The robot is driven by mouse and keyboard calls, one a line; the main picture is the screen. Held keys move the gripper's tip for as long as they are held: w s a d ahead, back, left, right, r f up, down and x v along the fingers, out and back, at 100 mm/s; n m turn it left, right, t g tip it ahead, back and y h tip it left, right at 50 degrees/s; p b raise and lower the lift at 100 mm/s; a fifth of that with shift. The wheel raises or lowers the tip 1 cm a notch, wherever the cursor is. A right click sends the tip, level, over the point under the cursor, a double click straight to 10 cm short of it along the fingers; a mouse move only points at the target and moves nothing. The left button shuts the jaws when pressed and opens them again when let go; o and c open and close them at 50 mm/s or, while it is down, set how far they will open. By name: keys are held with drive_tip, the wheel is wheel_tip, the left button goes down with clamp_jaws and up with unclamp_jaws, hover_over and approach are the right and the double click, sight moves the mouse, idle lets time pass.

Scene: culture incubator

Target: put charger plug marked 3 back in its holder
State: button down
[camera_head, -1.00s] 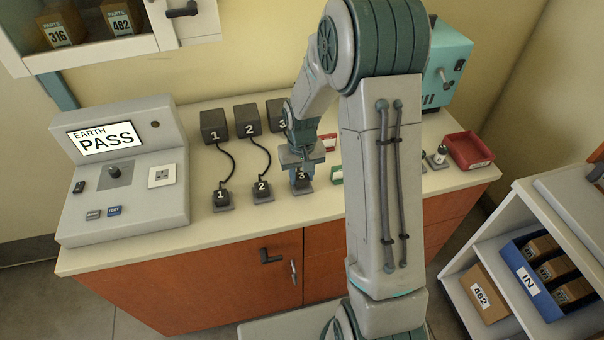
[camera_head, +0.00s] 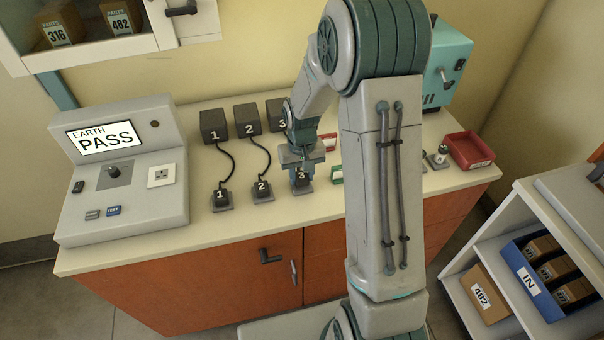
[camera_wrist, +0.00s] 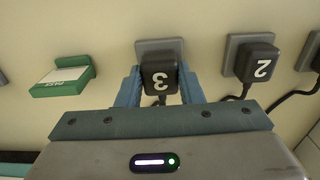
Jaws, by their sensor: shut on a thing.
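Charger plug 3 (camera_head: 302,176) is a black plug with a white 3, at the right end of the row of plugs on the counter. In the wrist view plug 3 (camera_wrist: 159,80) sits between the two blue fingers of my gripper (camera_wrist: 160,88), which is shut on it. Its grey holder (camera_wrist: 160,45) shows just behind the plug. The plug overlaps the holder, but I cannot tell whether it is fully seated. My gripper (camera_head: 301,168) points down over the holder in the head view. The black charger block marked 3 (camera_head: 281,120) stands behind, partly hidden by my arm.
Plug 2 (camera_head: 262,187) and plug 1 (camera_head: 221,197) stand in their grey holders to the left. A green holder with a card (camera_wrist: 66,78) lies beside holder 3. The tester (camera_head: 120,180) reads EARTH PASS. A red bin (camera_head: 470,151) is at the right.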

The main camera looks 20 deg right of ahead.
sight(302, 176)
drive_tip(key=shift+f+b, duration=0.4)
drive_tip(key=shift+f, duration=0.15)
drive_tip(key=c, duration=0.9)
unclamp_jaws()
drive_tip(key=shift+r, duration=0.15)
wheel_tip(302, 176, up, 14)
drive_tip(key=b, duration=0.1)
drive_tip(key=shift+f, duration=0.2)
